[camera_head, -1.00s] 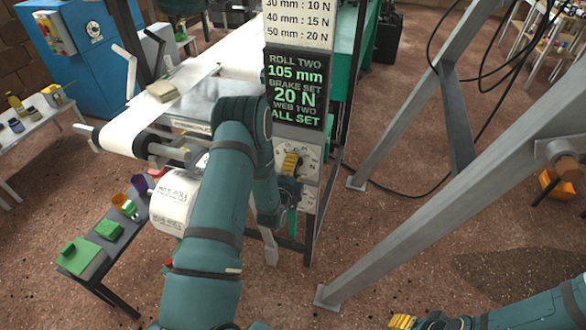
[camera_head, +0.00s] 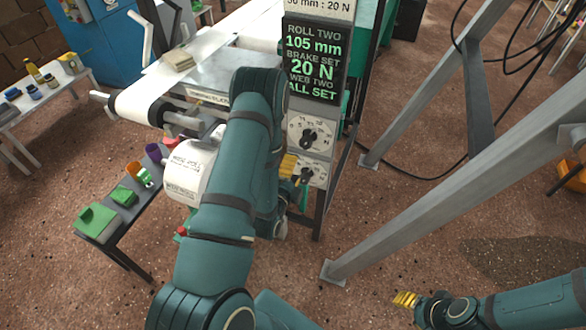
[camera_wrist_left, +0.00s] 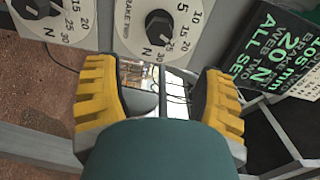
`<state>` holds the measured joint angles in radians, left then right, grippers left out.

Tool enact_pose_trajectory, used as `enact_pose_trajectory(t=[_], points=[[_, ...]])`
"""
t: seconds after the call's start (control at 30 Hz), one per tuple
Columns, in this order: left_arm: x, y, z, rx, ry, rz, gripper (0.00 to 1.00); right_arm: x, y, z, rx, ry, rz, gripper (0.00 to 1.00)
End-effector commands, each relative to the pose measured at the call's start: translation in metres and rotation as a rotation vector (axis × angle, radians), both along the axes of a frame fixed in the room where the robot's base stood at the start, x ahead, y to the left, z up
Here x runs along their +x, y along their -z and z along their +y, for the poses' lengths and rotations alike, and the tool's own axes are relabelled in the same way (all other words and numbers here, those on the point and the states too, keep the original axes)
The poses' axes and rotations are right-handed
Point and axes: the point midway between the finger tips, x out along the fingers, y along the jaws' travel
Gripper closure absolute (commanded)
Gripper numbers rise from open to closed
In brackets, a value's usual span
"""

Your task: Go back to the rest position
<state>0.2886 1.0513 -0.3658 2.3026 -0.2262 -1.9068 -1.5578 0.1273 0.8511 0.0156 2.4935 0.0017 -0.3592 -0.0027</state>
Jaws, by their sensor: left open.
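My left arm reaches in from the bottom of the head view, and its yellow-fingered left gripper (camera_head: 288,166) is beside the dial panel, partly hidden by the arm. In the left wrist view the left gripper (camera_wrist_left: 158,100) has its two yellow fingers wide apart, with nothing between them. The upper dial (camera_head: 312,135) and lower dial (camera_head: 306,174) have black knobs on white plates. The wrist view shows two dials, one at the top left (camera_wrist_left: 38,10) and one at the top middle (camera_wrist_left: 160,28). My right gripper (camera_head: 405,299) shows yellow fingers at the bottom right, away from the machine.
A sign (camera_head: 314,60) reads "ALL SET" above the dials. A white roll (camera_head: 184,175) is left of my arm. A small dark table (camera_head: 130,222) holds green things and cups. Grey frame beams (camera_head: 440,215) stand between the machine and the right arm.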

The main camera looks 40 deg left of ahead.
Motion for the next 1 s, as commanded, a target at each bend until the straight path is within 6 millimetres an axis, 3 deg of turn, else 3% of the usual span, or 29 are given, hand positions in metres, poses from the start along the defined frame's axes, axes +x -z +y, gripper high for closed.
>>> enact_pose_trajectory(t=[0.43,0.57,0.67,0.83,1.0], points=[[0.0,0.0,0.0,-0.001,0.0,0.001,0.31,0.0,0.0,0.0,0.0,0.0,0.0,0.53],[0.002,0.006,-0.007,-0.071,0.005,0.032,0.31,0.0,0.0,0.0,0.0,0.0,0.0,0.53],[0.006,0.02,-0.022,-0.238,0.008,0.107,0.31,0.0,0.0,0.0,0.0,0.0,0.0,0.53],[0.001,0.055,-0.071,-0.682,-0.036,0.324,0.31,0.0,0.0,0.0,0.0,0.0,0.0,0.53],[-0.027,0.082,-0.13,-1.111,-0.178,0.574,0.31,0.0,0.0,0.0,0.0,0.0,0.0,0.53]])
